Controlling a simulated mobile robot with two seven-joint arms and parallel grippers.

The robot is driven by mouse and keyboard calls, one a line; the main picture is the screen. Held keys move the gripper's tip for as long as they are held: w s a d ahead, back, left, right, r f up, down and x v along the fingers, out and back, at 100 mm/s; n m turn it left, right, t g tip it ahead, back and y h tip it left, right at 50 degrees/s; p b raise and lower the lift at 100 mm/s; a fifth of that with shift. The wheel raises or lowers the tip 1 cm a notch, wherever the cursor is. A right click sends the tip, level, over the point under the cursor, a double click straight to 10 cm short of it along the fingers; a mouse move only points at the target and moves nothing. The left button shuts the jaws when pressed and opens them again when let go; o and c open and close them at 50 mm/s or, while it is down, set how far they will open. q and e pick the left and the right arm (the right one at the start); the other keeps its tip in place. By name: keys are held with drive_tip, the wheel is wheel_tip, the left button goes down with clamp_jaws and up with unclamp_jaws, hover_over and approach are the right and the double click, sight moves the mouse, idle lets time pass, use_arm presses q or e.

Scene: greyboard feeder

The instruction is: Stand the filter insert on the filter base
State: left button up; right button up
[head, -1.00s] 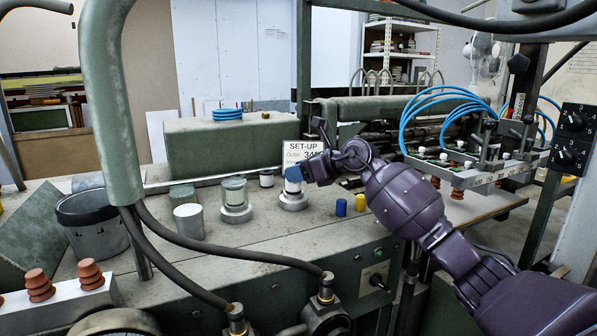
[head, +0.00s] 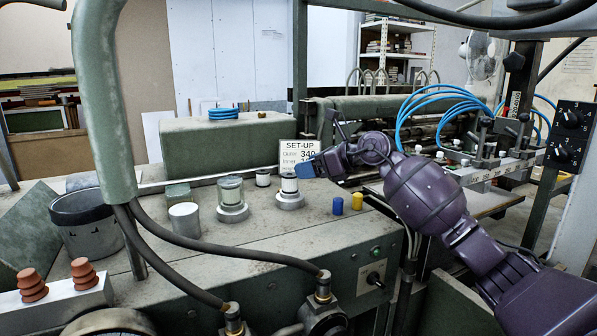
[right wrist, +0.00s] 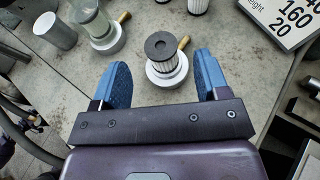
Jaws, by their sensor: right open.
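The filter insert (head: 289,184), a white pleated cylinder, stands upright on the round pale filter base (head: 291,202). In the right wrist view the insert (right wrist: 166,63) has a dark ring-shaped top with a hole, and its base (right wrist: 168,82) has a brass fitting at the side. My right gripper (head: 312,168) has blue fingers and is just right of the insert's top, apart from it. In the right wrist view the gripper (right wrist: 160,65) is open and empty, with the insert beyond the gap between its fingers. My left gripper is not in view.
A glass bowl on a similar base (head: 231,198) stands to the left, with a white cylinder (head: 186,222) nearby. A smaller dark-topped insert (head: 263,179) stands behind. The SET-UP sign (head: 299,155) is behind the gripper.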

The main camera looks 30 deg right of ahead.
drive_tip(key=shift+v, duration=1.5)
drive_tip(key=shift+a, duration=0.1)
